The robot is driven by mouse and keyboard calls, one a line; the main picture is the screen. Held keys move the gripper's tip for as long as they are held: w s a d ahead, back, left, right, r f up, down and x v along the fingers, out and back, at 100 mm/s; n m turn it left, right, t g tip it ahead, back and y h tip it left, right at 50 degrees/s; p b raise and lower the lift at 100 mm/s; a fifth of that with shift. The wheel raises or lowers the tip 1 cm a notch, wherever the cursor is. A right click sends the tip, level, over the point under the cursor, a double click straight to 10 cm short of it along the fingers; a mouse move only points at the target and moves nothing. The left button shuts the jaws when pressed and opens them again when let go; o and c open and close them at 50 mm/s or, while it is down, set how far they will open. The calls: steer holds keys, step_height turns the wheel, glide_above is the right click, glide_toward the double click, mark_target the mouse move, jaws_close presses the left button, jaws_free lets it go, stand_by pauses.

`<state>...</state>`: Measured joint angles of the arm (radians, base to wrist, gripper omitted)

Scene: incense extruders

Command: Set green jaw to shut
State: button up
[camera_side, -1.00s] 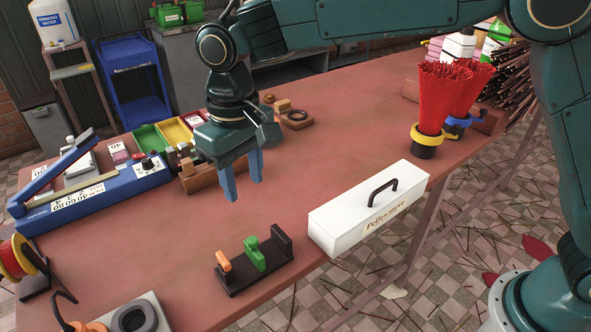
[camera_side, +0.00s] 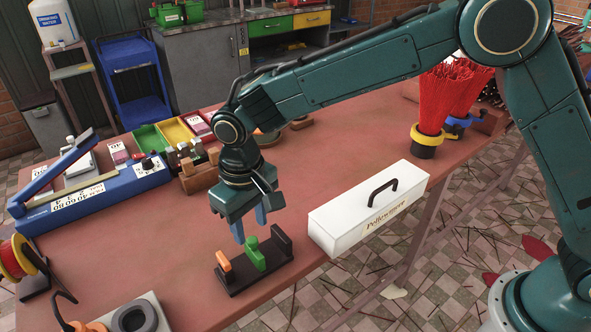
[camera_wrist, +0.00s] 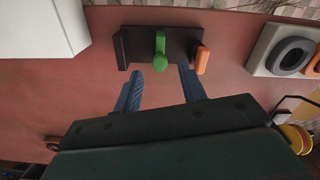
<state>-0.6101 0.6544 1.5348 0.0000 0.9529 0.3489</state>
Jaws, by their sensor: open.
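The green jaw (camera_side: 254,254) stands on a small black base (camera_side: 236,281), between an orange piece (camera_side: 223,261) on the left and a dark upright block (camera_side: 281,241) on the right. A gap shows between the green jaw and the dark block. My gripper (camera_side: 250,231) is open and empty, just above and behind the base, with its fingers pointing down. In the wrist view the green jaw (camera_wrist: 160,52) lies ahead of and between my two fingertips (camera_wrist: 159,82), with the orange piece (camera_wrist: 202,60) to its right. I see no contact with the jaw.
A white lidded box (camera_side: 368,212) with a black handle stands close on the right. A blue sealer-like device (camera_side: 95,194) and a wooden rack (camera_side: 200,172) are at the back left. A grey pad with a dark ring (camera_side: 133,318) lies at the front left. The table left of the base is clear.

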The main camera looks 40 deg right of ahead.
mark_target(253, 239)
steer(key=shift+f, duration=1.6)
jaws_close()
